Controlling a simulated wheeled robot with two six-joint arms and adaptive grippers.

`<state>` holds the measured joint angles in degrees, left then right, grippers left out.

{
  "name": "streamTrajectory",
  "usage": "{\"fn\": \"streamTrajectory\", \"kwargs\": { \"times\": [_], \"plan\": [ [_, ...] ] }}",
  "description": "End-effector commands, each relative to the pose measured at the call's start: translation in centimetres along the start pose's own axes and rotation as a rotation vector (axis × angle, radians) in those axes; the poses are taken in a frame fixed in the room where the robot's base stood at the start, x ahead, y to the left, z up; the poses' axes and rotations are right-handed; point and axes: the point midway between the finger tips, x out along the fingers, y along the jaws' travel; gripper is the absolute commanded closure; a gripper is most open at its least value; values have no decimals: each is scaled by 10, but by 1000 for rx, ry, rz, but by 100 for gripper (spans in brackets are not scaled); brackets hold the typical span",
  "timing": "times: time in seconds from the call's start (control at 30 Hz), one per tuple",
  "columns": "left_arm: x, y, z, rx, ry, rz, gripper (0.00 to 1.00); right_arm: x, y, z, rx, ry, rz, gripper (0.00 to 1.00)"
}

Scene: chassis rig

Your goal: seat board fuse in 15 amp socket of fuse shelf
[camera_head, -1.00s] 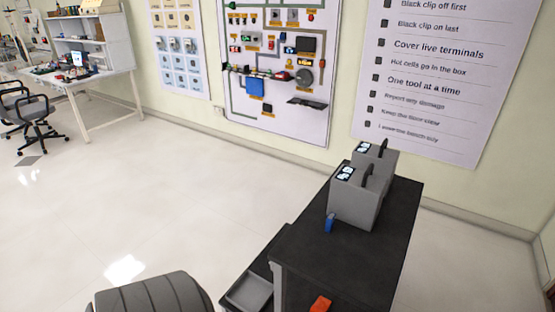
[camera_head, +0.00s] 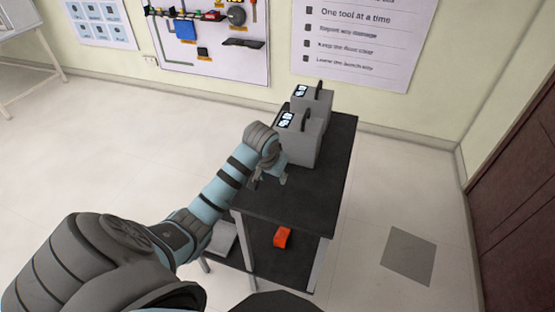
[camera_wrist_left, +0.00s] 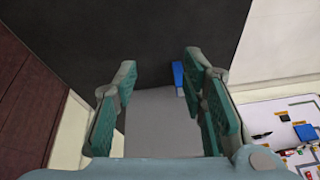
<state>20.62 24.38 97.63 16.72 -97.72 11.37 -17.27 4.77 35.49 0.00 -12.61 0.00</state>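My left gripper (camera_head: 268,177) is over the black table top, close in front of the nearer grey box. In the left wrist view its two green-padded fingers (camera_wrist_left: 158,88) are spread apart, with nothing held between them. A small blue piece (camera_wrist_left: 180,77), perhaps the board fuse, shows beside the tip of the right-hand finger in that view. I cannot tell whether they touch. The blue piece is hidden in the head view now. I cannot make out a fuse shelf or a 15 amp socket. My right gripper is in neither view.
Two grey boxes with handles and lit displays (camera_head: 303,142) stand at the back of the black table (camera_head: 305,196). An orange object (camera_head: 282,237) lies on its lower shelf, and a grey tray (camera_head: 223,240) is at its left. Open floor lies to the right.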

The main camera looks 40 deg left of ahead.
Motion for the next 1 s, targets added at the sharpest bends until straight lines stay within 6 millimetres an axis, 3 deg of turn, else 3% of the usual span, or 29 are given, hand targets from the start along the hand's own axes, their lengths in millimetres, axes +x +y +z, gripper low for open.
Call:
{"fn": "streamTrajectory", "kwargs": {
  "times": [0.03,0.1,0.2,0.27,0.53,0.77,0.9,1.0],
  "plan": [
    [-8,-10,-21,-35,8,-1,62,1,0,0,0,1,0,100],
    [-19,-22,-44,-85,12,3,62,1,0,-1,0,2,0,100],
    [-30,-34,-66,-137,15,11,62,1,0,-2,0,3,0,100],
    [-27,-38,-72,-154,15,15,62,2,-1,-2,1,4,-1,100],
    [42,-36,-72,-157,13,16,62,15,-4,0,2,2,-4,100],
    [73,-35,-71,-155,14,15,62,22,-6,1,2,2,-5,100],
    [103,-34,-68,-156,15,15,62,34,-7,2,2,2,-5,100],
    [111,-34,-69,-153,16,14,62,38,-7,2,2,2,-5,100]
  ]
}}
